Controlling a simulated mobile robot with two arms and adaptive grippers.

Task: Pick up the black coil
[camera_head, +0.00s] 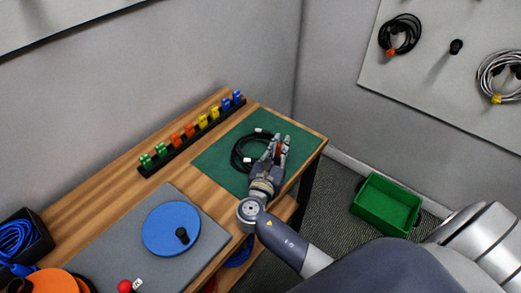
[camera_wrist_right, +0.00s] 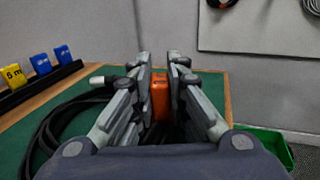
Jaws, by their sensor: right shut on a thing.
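The black coil (camera_head: 238,156) lies on the green mat (camera_head: 210,165) at the right part of the wooden table. It also shows in the right wrist view (camera_wrist_right: 48,135), at the left of the fingers. My right gripper (camera_head: 282,145) is at the coil's right side, shut on the orange clip (camera_wrist_right: 160,97) of the coil. The clip sits between the two fingers in the right wrist view. A white plug end (camera_wrist_right: 102,81) of the cable lies left of the fingers. The fingers hide part of the coil. My left gripper is not in view.
A black rack with coloured clips (camera_head: 190,130) runs along the table's back. A blue disc (camera_head: 171,228) lies on a grey panel (camera_head: 120,235). A green crate (camera_head: 386,205) stands on the floor at right. Coils hang on the wall board (camera_head: 440,75). A black box (camera_head: 22,235) stands at left.

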